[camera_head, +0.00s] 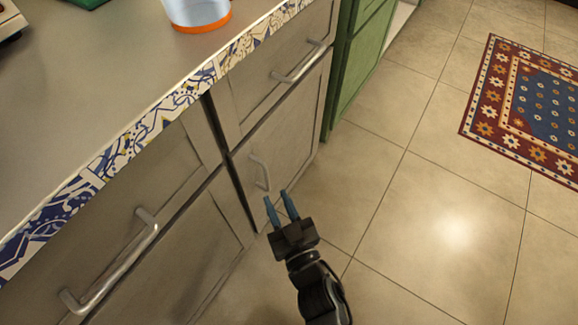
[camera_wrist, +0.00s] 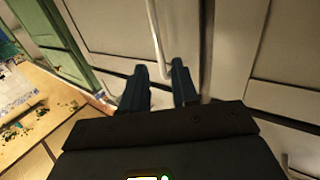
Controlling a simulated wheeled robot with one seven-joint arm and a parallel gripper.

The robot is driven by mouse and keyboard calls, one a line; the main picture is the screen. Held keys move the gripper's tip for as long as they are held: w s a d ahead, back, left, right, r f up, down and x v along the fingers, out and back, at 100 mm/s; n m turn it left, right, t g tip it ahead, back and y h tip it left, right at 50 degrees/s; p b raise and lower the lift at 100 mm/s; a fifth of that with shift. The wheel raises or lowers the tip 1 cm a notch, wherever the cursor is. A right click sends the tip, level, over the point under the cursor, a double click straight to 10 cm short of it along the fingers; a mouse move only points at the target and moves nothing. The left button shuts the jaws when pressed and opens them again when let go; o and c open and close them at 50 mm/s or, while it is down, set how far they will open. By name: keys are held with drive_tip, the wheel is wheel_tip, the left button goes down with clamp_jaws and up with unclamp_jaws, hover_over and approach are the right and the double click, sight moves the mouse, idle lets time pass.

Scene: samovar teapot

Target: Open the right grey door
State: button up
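The right grey door (camera_head: 282,142) is a lower cabinet door below a drawer, and it looks closed. Its upright metal handle (camera_head: 262,172) sits near the door's left edge. In the wrist view the handle (camera_wrist: 155,30) runs down from the top edge, its lower end appearing between my fingertips. My gripper (camera_head: 277,197) is open and empty, with two blue fingers just below and right of the handle in the head view. In the wrist view my gripper (camera_wrist: 159,68) shows a clear gap between the fingers. I cannot tell whether a finger touches the handle or door.
A drawer handle (camera_head: 300,64) juts out above the door. Another drawer handle (camera_head: 112,265) is at lower left. A green cabinet (camera_head: 362,55) stands beyond the door. The tiled floor (camera_head: 430,215) is clear, with a patterned rug (camera_head: 530,105) at right.

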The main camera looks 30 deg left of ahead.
sight(267, 178)
drive_tip(key=shift+b+x, duration=1.25)
drive_tip(key=shift+x, duration=2.65)
clamp_jaws()
